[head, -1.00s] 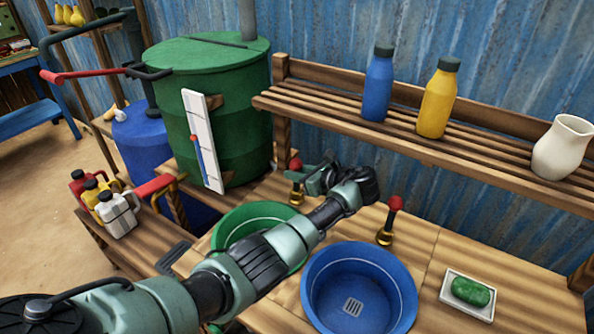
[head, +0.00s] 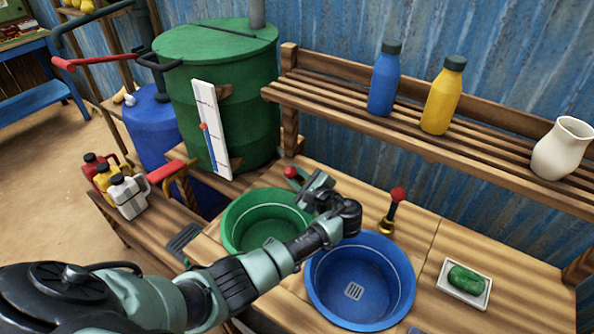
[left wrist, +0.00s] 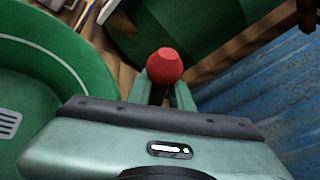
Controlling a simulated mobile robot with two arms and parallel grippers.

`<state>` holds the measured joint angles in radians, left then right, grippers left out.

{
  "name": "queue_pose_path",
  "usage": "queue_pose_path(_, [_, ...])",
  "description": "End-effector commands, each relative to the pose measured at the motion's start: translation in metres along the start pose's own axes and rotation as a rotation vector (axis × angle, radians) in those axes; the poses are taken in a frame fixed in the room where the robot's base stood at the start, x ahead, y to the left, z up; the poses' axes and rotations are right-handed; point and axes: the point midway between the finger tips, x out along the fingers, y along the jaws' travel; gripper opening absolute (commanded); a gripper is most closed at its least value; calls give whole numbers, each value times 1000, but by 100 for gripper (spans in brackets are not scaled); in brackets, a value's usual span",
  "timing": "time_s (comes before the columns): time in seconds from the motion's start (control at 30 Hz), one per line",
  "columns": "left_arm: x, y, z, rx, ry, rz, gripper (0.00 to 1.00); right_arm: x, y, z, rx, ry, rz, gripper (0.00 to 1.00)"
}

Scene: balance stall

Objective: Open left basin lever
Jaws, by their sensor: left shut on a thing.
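The left basin lever has a red ball knob (head: 291,172) and stands behind the green basin (head: 232,212). My left gripper (head: 301,181) is shut on this lever just below the knob. In the left wrist view the red knob (left wrist: 165,65) sticks out between the two fingertips. The lever's shaft and base are mostly hidden by the gripper. The right basin lever (head: 390,212), with a red knob and brass base, stands free behind the blue basin (head: 325,312). My right gripper is not in view.
A green barrel (head: 245,120) with a white gauge board (head: 210,130) stands behind on the left. A slatted shelf (head: 330,98) holds blue and yellow bottles and a white jug. Green soap (head: 467,278) lies in a dish at right.

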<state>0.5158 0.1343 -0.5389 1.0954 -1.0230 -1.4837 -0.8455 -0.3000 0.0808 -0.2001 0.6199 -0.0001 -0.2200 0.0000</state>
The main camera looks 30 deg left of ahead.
Motion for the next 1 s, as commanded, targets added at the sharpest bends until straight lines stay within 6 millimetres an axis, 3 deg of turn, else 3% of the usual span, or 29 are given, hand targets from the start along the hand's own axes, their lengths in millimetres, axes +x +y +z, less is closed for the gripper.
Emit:
queue_pose_path(0.67, [2, 7, 4, -58, -27, -18, 0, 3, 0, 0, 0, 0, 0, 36])
queue_pose_path(0.7, [2, 7, 4, -57, -27, -19, 29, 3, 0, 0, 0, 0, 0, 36])
queue_pose_path(0.77, [2, 7, 3, -57, -26, -19, 43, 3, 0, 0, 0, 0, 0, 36])
queue_pose_path(1.0, [0, 7, 1, -56, -19, -20, 43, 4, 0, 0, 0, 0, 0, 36])
